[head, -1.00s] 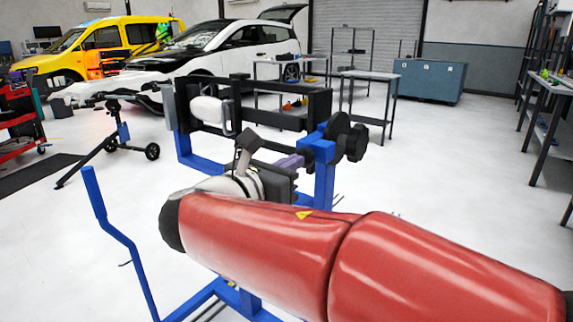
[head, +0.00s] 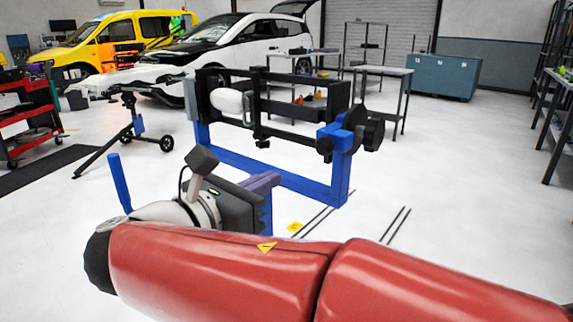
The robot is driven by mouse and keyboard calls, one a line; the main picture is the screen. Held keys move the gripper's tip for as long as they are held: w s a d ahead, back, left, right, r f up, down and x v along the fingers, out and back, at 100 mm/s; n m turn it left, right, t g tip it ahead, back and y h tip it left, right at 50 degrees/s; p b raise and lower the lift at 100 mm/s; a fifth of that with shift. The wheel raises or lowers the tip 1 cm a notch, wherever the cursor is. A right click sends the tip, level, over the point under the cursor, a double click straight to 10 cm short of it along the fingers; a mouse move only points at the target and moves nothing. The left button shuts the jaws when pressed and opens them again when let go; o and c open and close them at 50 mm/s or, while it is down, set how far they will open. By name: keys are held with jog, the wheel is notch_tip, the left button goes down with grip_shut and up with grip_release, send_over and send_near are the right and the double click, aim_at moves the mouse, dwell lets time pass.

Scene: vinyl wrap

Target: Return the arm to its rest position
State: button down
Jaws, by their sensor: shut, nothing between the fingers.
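My red arm (head: 215,268) stretches across the lower part of the head view, with its wrist at the left. My gripper (head: 264,182), with a dark body and purple fingers, points away from me. It is shut and holds nothing that I can see. It is in front of a blue and black stand (head: 270,177) and overlaps its lower left part in the picture. I cannot tell the exact gap between them. A white roll (head: 228,102) is on the stand's black frame.
A black tripod-like stand with wheels (head: 135,133) and a red tool cart (head: 32,112) are at the left. A white car (head: 235,40) and a yellow van (head: 110,40) are behind. Tables (head: 385,72) and a blue cabinet (head: 442,70) stand further back.

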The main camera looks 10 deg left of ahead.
jog(key=s+d+f+m+g, duration=0.1)
jog(key=d+f+m+g, duration=0.35)
jog(key=d, duration=0.45)
jog(key=s+d+f+m+g, duration=0.1)
jog(key=d+f+m+g, duration=0.2)
jog(key=d+f+m, duration=0.5)
jog(key=s+d+f+m+g+y, duration=0.2)
jog(key=s+d+f+m+y, duration=0.6)
jog(key=m, duration=0.9)
jog(key=shift+s+d+f+y, duration=0.15)
jog(key=shift+s+y, duration=0.45)
